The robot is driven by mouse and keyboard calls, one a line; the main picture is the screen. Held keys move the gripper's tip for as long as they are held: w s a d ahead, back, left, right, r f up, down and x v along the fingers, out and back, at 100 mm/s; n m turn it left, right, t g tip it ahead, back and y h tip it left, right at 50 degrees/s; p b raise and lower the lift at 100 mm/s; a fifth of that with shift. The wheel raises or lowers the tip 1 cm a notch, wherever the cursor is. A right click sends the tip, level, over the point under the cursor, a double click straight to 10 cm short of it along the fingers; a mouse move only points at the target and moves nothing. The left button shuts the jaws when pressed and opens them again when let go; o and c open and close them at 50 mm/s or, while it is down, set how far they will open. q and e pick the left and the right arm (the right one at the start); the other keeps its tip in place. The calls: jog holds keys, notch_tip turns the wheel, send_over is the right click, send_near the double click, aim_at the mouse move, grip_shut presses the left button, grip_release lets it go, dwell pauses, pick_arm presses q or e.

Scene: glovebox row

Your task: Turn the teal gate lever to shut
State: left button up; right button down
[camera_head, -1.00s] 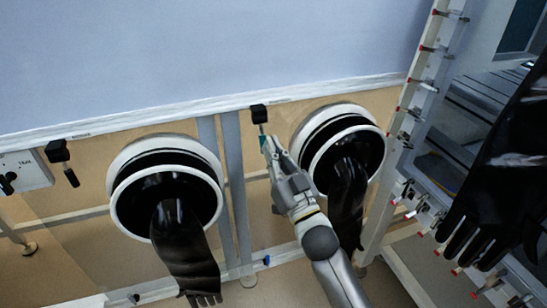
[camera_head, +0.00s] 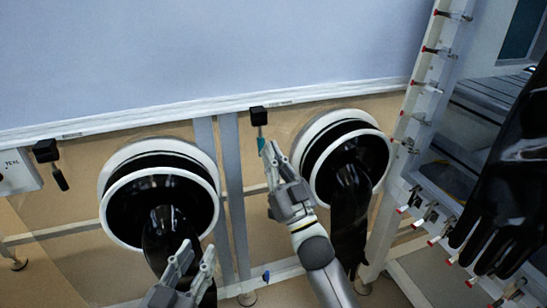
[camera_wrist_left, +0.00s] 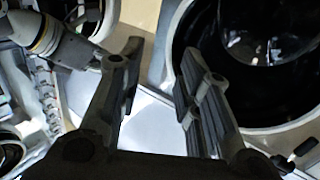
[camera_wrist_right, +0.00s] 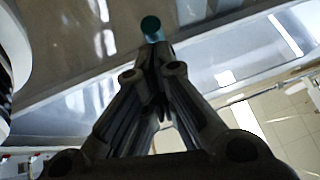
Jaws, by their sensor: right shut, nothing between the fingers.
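The teal gate lever (camera_head: 261,144) hangs below a small black block (camera_head: 258,116) under the pale panel's lower edge, between the two glove ports. Its round teal end also shows in the right wrist view (camera_wrist_right: 151,26). My right gripper (camera_head: 271,150) is shut and empty, its fingertips close beside the lever's lower end. The right wrist view shows the tips just short of the teal end; I cannot tell whether they touch. My left gripper (camera_head: 198,247) is open and empty in front of the left port's glove, well away from the lever; its spread fingers fill the left wrist view (camera_wrist_left: 161,50).
The left glove port (camera_head: 110,207) and right glove port (camera_head: 318,178) flank the lever, with black gloves hanging out. Another black block with a dark lever (camera_head: 60,180) is at far left. A white rack with red-tipped pegs (camera_head: 408,120) and a large black glove (camera_head: 505,195) stand right.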

jog(key=shift+w+f+t+b, duration=0.15)
jog(key=shift+f+t+b, duration=0.15)
jog(key=shift+b, duration=0.4)
jog(key=shift+w+a+f+t+y+b, duration=0.1)
jog(key=shift+w+f+t+y+b, duration=0.15)
jog(key=shift+b, duration=0.5)
pick_arm(q)
jog(key=s+r+t+h, duration=0.2)
jog(key=r+t, duration=0.5)
jog(key=r, duration=0.5)
jog(key=shift+s+d+t+h, duration=0.25)
jog(key=shift+s+t+h, duration=0.05)
jog(key=shift+s, duration=0.4)
pick_arm(e)
jog(key=shift+w+a, duration=0.1)
jog(key=shift+w, duration=0.15)
